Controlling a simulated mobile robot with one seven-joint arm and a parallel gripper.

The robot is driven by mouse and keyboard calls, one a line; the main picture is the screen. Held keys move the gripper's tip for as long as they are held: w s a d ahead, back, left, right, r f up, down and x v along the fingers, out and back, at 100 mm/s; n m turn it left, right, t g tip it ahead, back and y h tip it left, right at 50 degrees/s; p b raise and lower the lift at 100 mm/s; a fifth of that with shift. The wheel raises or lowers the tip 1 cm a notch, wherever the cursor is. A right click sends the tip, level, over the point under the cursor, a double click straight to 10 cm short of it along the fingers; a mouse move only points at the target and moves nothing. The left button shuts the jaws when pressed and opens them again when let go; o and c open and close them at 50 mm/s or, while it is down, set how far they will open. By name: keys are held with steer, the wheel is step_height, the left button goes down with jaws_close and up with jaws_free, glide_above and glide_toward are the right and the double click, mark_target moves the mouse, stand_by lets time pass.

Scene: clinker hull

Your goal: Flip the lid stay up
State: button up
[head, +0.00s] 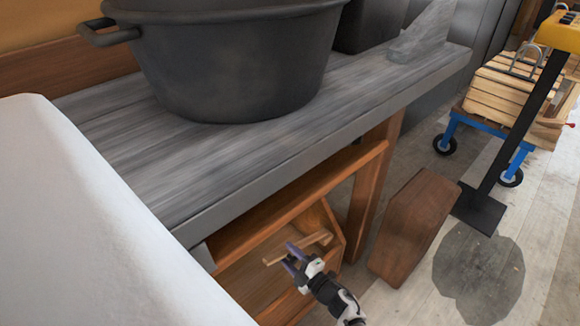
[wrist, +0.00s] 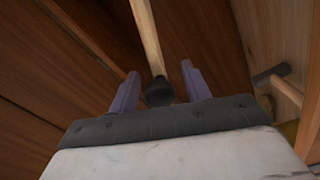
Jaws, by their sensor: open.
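My gripper (head: 289,256) is open, low under the bench front, close to a light wooden bar (head: 315,241) in the head view. In the wrist view a pale wooden rod (wrist: 147,35) with a dark rounded end (wrist: 160,92) runs down between the spread purple fingers of my gripper (wrist: 160,70). The rod looks like the lid stay, but I cannot tell for sure. Neither finger is clearly touching it. The rod's far end runs out of the wrist picture at the top.
A bench (head: 120,145) with a grey top overhangs the spot. A large dark tub (head: 235,65) stands on it. A brown wooden block (head: 415,225) lies on the floor to the right. A dark stand with a yellow top (head: 500,160) and a wheeled cart (head: 500,90) are farther right.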

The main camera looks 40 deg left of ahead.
jaws_close()
stand_by(0.4)
steer(key=shift+r, duration=0.15)
